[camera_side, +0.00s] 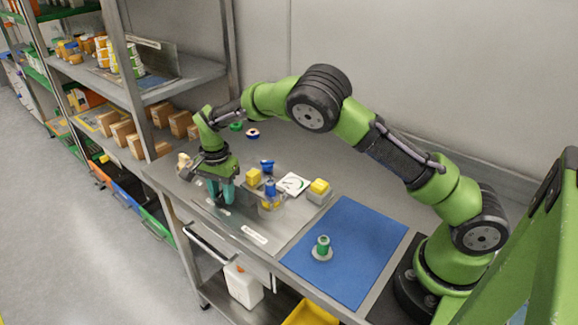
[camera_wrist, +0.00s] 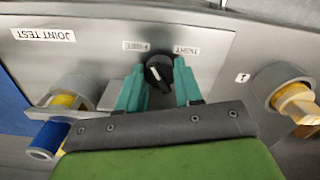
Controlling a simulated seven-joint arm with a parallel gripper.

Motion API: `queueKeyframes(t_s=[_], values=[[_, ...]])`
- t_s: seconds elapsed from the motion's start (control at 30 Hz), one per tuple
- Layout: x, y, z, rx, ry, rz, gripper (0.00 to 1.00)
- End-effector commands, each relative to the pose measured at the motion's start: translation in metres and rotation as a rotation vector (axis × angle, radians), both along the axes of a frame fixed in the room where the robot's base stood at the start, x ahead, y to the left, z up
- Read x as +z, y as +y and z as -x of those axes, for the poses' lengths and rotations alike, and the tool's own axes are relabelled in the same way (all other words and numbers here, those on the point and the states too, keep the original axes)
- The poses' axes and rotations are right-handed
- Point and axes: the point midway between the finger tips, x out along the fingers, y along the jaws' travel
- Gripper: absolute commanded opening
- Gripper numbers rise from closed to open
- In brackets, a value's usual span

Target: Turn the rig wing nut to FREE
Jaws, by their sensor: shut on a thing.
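The rig wing nut (camera_wrist: 158,72) is a small black knob with a short white mark, on a grey panel in the wrist view. The mark leans toward the upper left, on the side of the FREE label (camera_wrist: 147,46); the TIGHT label (camera_wrist: 187,50) is at the right. Both labels appear upside down. My gripper (camera_wrist: 158,86) has its teal fingers on either side of the wing nut, shut on it. In the side view my gripper (camera_side: 219,192) points down at the left end of the bench, and the wing nut is hidden there.
In the wrist view a grey ring with a yellow and blue part (camera_wrist: 62,110) is at the left, and another with a tan part (camera_wrist: 285,92) at the right. The side view shows a dial (camera_side: 293,184), yellow-topped block (camera_side: 319,190), blue mat (camera_side: 350,250) and green spool (camera_side: 322,246).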

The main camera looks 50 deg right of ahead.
Motion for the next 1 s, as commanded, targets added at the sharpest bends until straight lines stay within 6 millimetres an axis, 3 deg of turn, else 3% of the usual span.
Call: queueKeyframes(t_s=[0.27, 0.3, 0.47, 0.77, 1.0], values=[[0.001, 0.0, 0.0, -0.002, -0.001, 0.0, 0.04], [0.001, 0.0, 0.0, -0.002, -0.001, 0.0, 0.38], [0.001, 0.0, 0.0, -0.002, -0.001, 0.0, 0.6], [0.002, 0.0, 0.0, -0.002, -0.001, 0.0, 0.6], [0.036, 0.0, -0.001, -0.001, -0.005, -0.003, 0.6]])
